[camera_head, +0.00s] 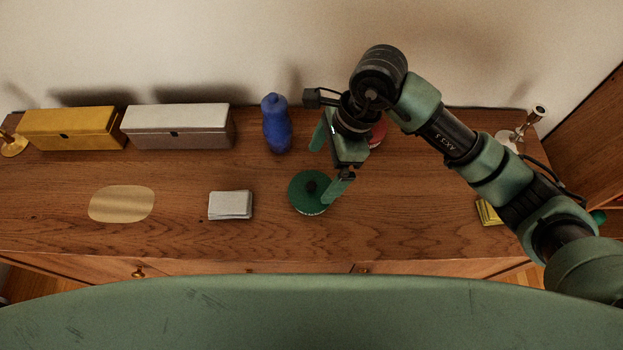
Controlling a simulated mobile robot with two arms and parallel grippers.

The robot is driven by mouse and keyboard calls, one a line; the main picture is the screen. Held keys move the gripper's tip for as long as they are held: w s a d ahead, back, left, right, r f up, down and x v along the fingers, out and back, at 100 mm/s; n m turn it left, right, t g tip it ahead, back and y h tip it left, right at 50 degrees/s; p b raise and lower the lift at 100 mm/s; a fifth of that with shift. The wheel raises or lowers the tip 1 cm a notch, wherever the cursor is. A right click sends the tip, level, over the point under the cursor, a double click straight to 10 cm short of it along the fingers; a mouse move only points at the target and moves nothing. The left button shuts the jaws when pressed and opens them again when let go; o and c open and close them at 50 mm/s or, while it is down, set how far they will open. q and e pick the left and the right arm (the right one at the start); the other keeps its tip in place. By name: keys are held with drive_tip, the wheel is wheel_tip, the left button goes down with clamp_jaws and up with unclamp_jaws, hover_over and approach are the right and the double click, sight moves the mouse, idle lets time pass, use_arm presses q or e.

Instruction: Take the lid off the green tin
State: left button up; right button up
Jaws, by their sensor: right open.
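My right gripper (327,163) is open, with one finger beyond the tin and the other by the tin's right edge. Nothing shows between its fingers. I cannot tell whether the near finger touches the lid. My left gripper is not in view.
A blue bottle (276,124) stands behind the tin, and a red object (378,133) is partly hidden by my right gripper. A grey stack (230,205) lies left of the tin. Yellow (75,128) and white (175,126) boxes stand along the wall. A yellow item (487,212) lies right.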

sight(314, 185)
drive_tip(key=shift+w+d+f+h, duration=0.15)
drive_tip(key=shift+d+f+h, duration=0.15)
drive_tip(key=shift+d, duration=0.1)
drive_tip(key=p+x, duration=0.1)
drive_tip(key=x, duration=0.1)
drive_tip(key=p+x, duration=0.1)
drive_tip(key=x, duration=0.1)
drive_tip(key=p+x, duration=0.1)
drive_tip(key=x, duration=0.1)
drive_tip(key=shift+a, duration=0.4)
drive_tip(key=shift+a+f, duration=0.1)
drive_tip(key=shift+f, duration=0.4)
drive_tip(key=c, duration=1)
